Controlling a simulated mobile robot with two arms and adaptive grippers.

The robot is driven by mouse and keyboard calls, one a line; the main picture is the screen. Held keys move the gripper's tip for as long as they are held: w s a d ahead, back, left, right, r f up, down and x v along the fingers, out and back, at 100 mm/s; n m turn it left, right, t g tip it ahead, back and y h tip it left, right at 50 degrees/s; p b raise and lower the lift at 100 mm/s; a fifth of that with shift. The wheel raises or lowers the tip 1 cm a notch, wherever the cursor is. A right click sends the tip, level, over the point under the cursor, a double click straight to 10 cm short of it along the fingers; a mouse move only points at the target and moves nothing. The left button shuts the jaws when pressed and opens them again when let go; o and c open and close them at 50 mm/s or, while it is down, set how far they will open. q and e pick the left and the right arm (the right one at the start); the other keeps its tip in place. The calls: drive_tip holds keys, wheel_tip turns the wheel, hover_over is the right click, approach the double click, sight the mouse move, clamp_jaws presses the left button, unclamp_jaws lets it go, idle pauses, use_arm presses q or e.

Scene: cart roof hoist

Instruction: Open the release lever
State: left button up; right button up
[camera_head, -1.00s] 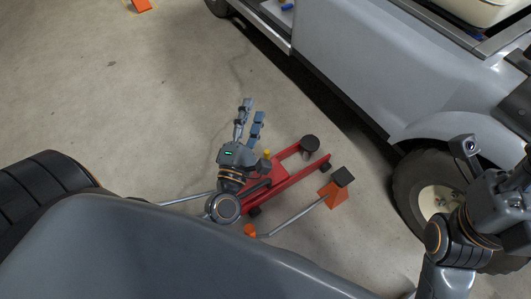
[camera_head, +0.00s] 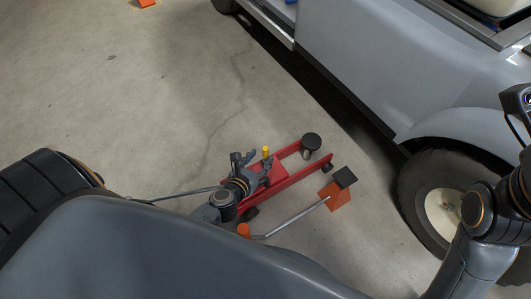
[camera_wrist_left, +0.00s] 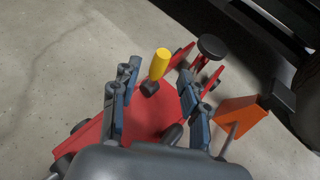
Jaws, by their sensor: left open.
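The red floor jack (camera_head: 313,173) stands on the floor beside the cart, with a round black pad at its far end. A short lever with a yellow handle (camera_head: 266,151) and a dark base stands up from its red body. I take it to be the release lever. It also shows in the left wrist view (camera_wrist_left: 161,64), upright and slightly tilted. My left gripper (camera_head: 256,161) is over the jack, pointing down. Its fingers (camera_wrist_left: 158,78) are open on either side of the lever, apart from it in the picture. My right arm is at the right edge; its fingers are out of frame.
An orange stand (camera_head: 336,196) with a black top is close to the jack's right. A grey rod (camera_head: 295,218) runs toward it. The cart's wheel (camera_head: 437,200) and grey body (camera_head: 385,70) are to the right. Open concrete floor lies to the left.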

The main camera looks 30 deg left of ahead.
sight(264, 153)
use_arm(q)
drive_tip(key=b+x, duration=0.1)
drive_tip(key=x, duration=0.4)
clamp_jaws()
